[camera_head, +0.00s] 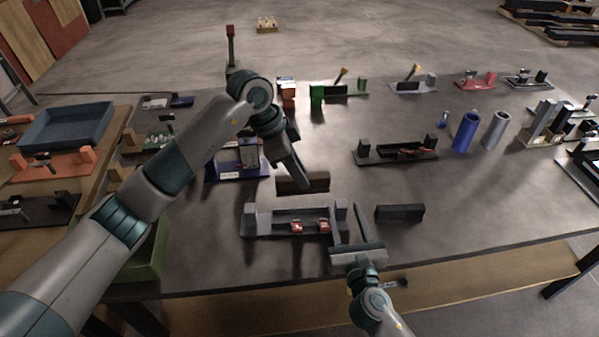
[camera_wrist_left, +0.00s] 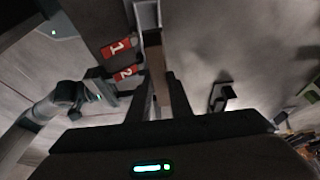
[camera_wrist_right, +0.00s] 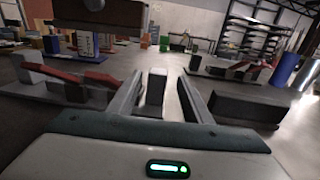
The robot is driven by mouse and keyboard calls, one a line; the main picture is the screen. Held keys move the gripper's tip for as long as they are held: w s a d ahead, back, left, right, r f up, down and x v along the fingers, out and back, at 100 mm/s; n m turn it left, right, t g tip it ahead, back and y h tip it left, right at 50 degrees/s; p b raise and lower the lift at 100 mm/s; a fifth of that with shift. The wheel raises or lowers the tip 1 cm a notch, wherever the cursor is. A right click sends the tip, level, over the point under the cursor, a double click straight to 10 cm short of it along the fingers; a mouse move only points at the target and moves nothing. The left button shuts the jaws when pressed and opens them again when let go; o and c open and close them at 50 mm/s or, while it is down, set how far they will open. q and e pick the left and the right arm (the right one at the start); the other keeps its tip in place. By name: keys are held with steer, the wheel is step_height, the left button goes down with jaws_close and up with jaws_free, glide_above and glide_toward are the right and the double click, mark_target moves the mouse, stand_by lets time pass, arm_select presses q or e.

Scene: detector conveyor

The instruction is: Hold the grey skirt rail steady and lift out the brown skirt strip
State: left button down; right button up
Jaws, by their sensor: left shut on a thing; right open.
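The grey skirt rail (camera_head: 262,232) lies near the front of the table, with an upright block at each end and red tags marked 1 and 2. My left gripper (camera_head: 302,184) is shut on the brown skirt strip (camera_head: 314,182), which is held clear of the rail, beyond it. The strip also shows between the fingers in the left wrist view (camera_wrist_left: 158,68) and high up in the right wrist view (camera_wrist_right: 100,16). My right gripper (camera_head: 348,210) is open at the rail's right end. Its fingers stand either side of the end block (camera_wrist_right: 155,90), with gaps showing.
A black block (camera_head: 400,213) lies just right of my right gripper. A dark fixture (camera_head: 397,154) and blue and grey cylinders (camera_head: 466,132) stand farther right. A blue fixture (camera_head: 237,162) stands left behind the strip. The table's middle is mostly clear.

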steer(key=s, duration=0.8)
steer(key=shift+s+d, duration=0.15)
steer(key=shift+d, duration=0.1)
